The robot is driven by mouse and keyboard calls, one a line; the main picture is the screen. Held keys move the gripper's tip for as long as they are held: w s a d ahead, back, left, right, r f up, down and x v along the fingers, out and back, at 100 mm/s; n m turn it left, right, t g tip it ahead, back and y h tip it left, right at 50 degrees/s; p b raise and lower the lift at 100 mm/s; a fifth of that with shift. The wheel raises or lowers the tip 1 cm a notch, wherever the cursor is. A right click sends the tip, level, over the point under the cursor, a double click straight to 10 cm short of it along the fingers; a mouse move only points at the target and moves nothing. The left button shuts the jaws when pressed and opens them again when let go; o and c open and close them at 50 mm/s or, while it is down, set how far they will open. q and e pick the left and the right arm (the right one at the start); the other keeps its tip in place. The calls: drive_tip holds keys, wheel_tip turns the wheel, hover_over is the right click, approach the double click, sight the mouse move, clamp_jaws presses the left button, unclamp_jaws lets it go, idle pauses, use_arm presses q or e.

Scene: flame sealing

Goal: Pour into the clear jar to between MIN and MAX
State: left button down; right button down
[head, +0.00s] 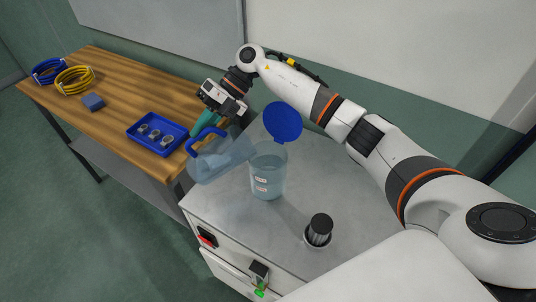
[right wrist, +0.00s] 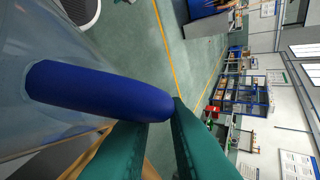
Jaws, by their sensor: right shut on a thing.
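The clear jar (head: 277,178) stands upright on the grey cabinet top, with its round blue lid (head: 283,122) raised open. Two small red-and-white marks show low on its front; their words are too small to read. The jar looks bluish, and I cannot tell its liquid level. My right gripper (head: 199,128) is shut on the blue handle of a clear jug (head: 215,162). The jug is tilted, its right end close to the jar's upper left side. I cannot make out a stream. The blue handle (right wrist: 95,90) also shows in the right wrist view, between the teal fingers.
A black ribbed cylinder (head: 320,228) stands on the cabinet top (head: 225,205), right of the jar. The wooden table (head: 105,120) at left bears a blue tray (head: 135,135) with several metal parts, a blue block (head: 93,102) and blue and yellow coils (head: 74,80).

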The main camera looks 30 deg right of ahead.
sight(191, 140)
drive_tip(key=shift+r, duration=0.1)
idle(0.6)
drive_tip(key=shift+w+a+h+p, duration=0.2)
drive_tip(key=shift+a+h+p, duration=0.45)
drive_tip(key=shift+p, duration=0.25)
drive_tip(key=f, duration=0.1)
drive_tip(key=a+f+h, duration=0.1)
drive_tip(key=f+h+b, duration=0.1)
drive_tip(key=shift+w+a+f+m+g, duration=0.2)
drive_tip(key=shift+w+a+m+g, duration=0.1)
drive_tip(key=shift+a+m+g, duration=0.1)
drive_tip(key=w+a+f+m+g+h+b, duration=0.1)
drive_tip(key=w+a+f+g+h+b, duration=0.1)
drive_tip(key=a+f+h+b, duration=0.4)
wheel_tip(191, 140, down, 5)
drive_tip(key=b, duration=1)
drive_tip(key=shift+m, duration=0.3)
drive_tip(key=shift+w+a+h, duration=0.1)
drive_tip(key=shift+h, duration=0.15)
